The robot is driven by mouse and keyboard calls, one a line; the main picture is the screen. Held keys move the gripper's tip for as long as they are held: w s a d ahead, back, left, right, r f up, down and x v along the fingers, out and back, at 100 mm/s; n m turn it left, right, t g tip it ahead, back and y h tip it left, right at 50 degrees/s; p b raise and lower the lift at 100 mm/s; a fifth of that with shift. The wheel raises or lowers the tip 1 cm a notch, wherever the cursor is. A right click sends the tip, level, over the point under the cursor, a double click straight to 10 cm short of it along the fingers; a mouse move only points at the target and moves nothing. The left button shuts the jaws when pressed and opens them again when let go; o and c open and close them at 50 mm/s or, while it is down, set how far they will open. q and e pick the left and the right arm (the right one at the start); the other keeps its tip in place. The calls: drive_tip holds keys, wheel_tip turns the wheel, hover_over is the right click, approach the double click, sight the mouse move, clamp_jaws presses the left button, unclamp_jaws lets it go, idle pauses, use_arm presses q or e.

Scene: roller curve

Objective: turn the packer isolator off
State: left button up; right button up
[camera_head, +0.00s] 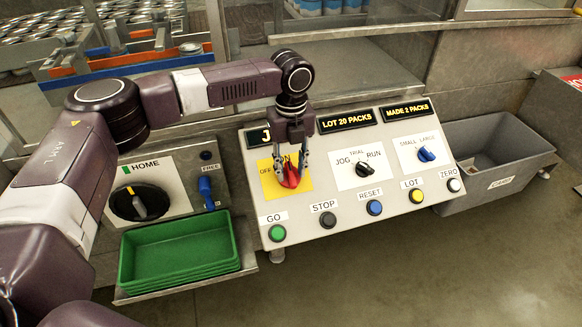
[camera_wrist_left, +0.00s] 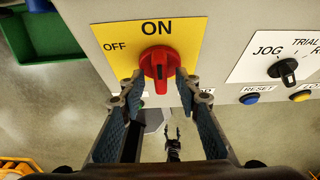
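The packer isolator is a red rotary knob (camera_wrist_left: 158,66) on a yellow plate (camera_wrist_left: 112,30) marked OFF and ON. In the left wrist view its handle stands in line with the ON label. In the head view the red knob (camera_head: 291,178) is partly hidden by my left gripper (camera_head: 291,167). The left gripper's fingers are apart, one on each side of the knob, with small gaps seeming to show beside its handle. In the left wrist view a small dark gripper shape (camera_wrist_left: 173,143), apparently my right one, hangs far below; its fingers are too small to judge.
The sloped panel (camera_head: 330,212) also has a JOG/TRIAL/RUN knob (camera_head: 365,168), a blue SMALL/LARGE knob (camera_head: 426,154) and a row of push buttons below. A green tray (camera_head: 180,250) and a HOME dial (camera_head: 139,203) lie left; a grey bin (camera_head: 497,150) stands right.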

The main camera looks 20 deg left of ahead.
use_arm(q)
drive_tip(key=shift+f, duration=0.2)
drive_tip(key=shift+c, duration=0.4)
clamp_jaws()
